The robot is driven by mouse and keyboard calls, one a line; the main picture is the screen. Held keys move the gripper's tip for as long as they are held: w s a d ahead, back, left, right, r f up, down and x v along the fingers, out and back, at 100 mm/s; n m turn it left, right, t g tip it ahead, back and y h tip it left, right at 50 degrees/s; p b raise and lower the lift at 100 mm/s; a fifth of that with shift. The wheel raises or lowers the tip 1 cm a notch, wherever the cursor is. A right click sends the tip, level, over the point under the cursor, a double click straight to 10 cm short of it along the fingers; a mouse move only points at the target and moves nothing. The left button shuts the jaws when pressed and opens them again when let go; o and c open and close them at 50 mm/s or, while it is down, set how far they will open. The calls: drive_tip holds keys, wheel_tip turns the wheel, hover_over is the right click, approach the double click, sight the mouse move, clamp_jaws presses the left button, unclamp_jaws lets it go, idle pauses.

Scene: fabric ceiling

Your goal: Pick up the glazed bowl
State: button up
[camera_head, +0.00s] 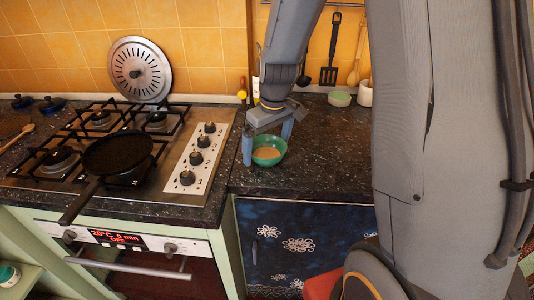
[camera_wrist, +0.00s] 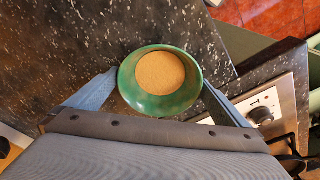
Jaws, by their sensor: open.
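The glazed bowl (camera_head: 277,145) is green with a tan, round inner bottom. It stands upright on the dark speckled counter, right of the stove. In the wrist view the bowl (camera_wrist: 160,104) lies between the two blue-grey fingers. My gripper (camera_head: 267,151) is open, reaching down over the bowl with one finger on each side. The fingers look very close to the rim; I cannot tell whether they touch it. The gripper also shows in the wrist view (camera_wrist: 160,95), and its body hides nothing of the bowl's inside there.
A gas stove (camera_head: 215,155) with a black frying pan (camera_head: 117,153) stands left of the bowl. A round metal lid (camera_head: 140,70) leans on the tiled wall. A small green-and-white container (camera_head: 340,99) and a white pot (camera_head: 365,94) stand at the back. Counter right of the bowl is clear.

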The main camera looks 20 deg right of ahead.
drive_tip(key=c, duration=1)
wheel_tip(320, 180, up, 10)
drive_tip(key=shift+r+b, duration=0.1)
drive_tip(key=shift+b, duration=0.95)
